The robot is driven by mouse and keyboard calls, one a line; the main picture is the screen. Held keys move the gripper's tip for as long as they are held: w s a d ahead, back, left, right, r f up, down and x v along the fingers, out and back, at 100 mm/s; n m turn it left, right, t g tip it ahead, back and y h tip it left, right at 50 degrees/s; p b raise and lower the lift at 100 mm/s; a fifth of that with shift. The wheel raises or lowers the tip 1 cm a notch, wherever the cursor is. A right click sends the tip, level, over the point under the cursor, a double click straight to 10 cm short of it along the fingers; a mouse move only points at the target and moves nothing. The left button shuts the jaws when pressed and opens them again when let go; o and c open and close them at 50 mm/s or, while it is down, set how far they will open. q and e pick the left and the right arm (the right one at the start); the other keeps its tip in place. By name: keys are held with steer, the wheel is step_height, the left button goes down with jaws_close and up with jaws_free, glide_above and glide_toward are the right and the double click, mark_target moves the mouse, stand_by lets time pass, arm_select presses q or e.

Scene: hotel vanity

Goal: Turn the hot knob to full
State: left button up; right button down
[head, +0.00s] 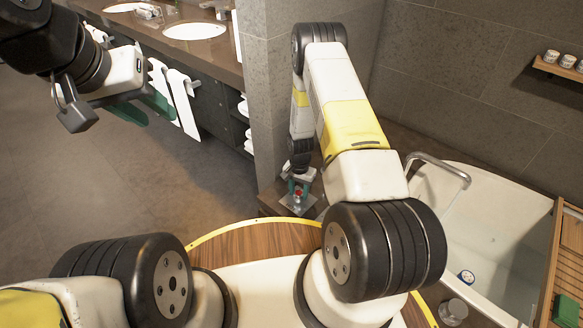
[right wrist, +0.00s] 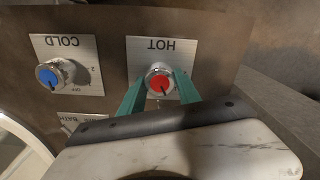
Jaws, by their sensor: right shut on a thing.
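The hot knob (right wrist: 161,84) has a red cap and a metal rim, on a plate (right wrist: 149,47) lettered HOT, upside down in the right wrist view. A small pointer mark on the cap points toward the bottom of that view. My right gripper (right wrist: 160,78) is shut on the knob, with one green finger on each side. In the head view this gripper (head: 299,188) is beyond my right arm, with the red cap just visible between the fingers. The knob's scale marks are hidden. My left gripper (head: 145,106) is open and empty at the upper left, away from the knob.
A cold knob (right wrist: 55,74) with a blue cap sits beside the hot one. Part of another label (right wrist: 79,123) shows below it. The bathtub (head: 482,235) with its spout (head: 440,168) is at the right. Towels (head: 184,97) hang by the vanity counter (head: 190,45).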

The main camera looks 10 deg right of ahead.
mark_target(299, 193)
steer(key=n, duration=0.6)
steer(key=shift+n, duration=0.3)
steer(key=n, duration=0.6)
stand_by(0.4)
steer(key=c, duration=0.9)
jaws_free()
steer(key=shift+o, duration=0.2)
steer(key=shift+r, duration=3.9)
